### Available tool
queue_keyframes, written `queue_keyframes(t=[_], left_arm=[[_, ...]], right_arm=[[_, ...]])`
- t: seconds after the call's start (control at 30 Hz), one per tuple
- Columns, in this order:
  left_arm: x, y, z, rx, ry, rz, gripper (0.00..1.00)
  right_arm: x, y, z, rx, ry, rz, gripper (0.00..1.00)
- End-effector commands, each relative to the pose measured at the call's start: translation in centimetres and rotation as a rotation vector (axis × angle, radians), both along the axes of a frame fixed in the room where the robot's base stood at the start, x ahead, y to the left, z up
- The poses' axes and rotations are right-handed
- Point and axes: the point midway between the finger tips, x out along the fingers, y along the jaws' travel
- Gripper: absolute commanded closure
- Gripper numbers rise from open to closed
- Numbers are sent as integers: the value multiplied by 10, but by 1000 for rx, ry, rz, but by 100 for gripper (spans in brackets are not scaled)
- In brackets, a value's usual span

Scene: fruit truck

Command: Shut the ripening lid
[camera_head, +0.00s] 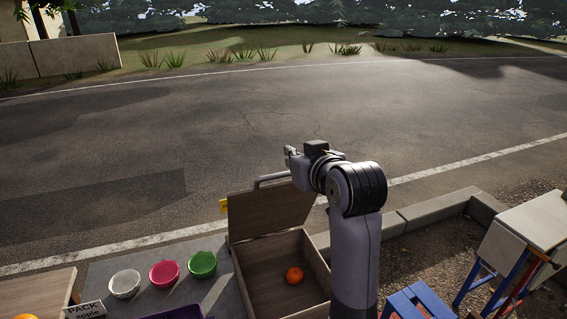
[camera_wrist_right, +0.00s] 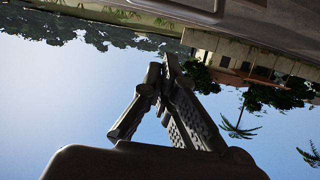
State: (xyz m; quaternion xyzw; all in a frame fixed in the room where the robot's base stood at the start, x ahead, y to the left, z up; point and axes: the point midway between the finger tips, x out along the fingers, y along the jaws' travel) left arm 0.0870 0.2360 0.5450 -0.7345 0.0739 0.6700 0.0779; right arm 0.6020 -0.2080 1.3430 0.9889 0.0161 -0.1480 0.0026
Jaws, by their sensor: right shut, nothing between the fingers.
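The ripening box is a wooden box (camera_head: 247,268) on the counter, with an orange (camera_head: 294,275) lying inside. Its wooden lid (camera_head: 262,214) stands raised at the back of the box, so the box is open. A grey bar handle (camera_head: 268,179) shows at the lid's top edge. My right gripper (camera_head: 290,153) is just above and beside the handle, over the lid's upper right; I cannot tell whether it touches. It also shows in the right wrist view (camera_wrist_right: 161,66), its fingers closed together with nothing between them. My left gripper is out of view.
White (camera_head: 125,284), pink (camera_head: 164,273) and green (camera_head: 203,264) bowls stand left of the box. A sign (camera_head: 85,311) and a wooden board (camera_head: 35,292) are farther left. A blue stool (camera_head: 420,300) and a white-topped table (camera_head: 535,225) stand at the right.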

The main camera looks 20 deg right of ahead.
Motion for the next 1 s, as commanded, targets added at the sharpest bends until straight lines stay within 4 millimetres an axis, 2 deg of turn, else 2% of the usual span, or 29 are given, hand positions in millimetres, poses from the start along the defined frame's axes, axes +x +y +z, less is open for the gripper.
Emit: queue_keyframes(t=[0.17,0.63,0.8,1.0], left_arm=[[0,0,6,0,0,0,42],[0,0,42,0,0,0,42],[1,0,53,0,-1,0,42],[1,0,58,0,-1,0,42]], right_arm=[[14,0,0,2,-1,-1,100],[99,4,-25,1,-1,1,100],[76,3,-38,3,-2,-1,100],[65,2,-47,1,-4,0,100]])
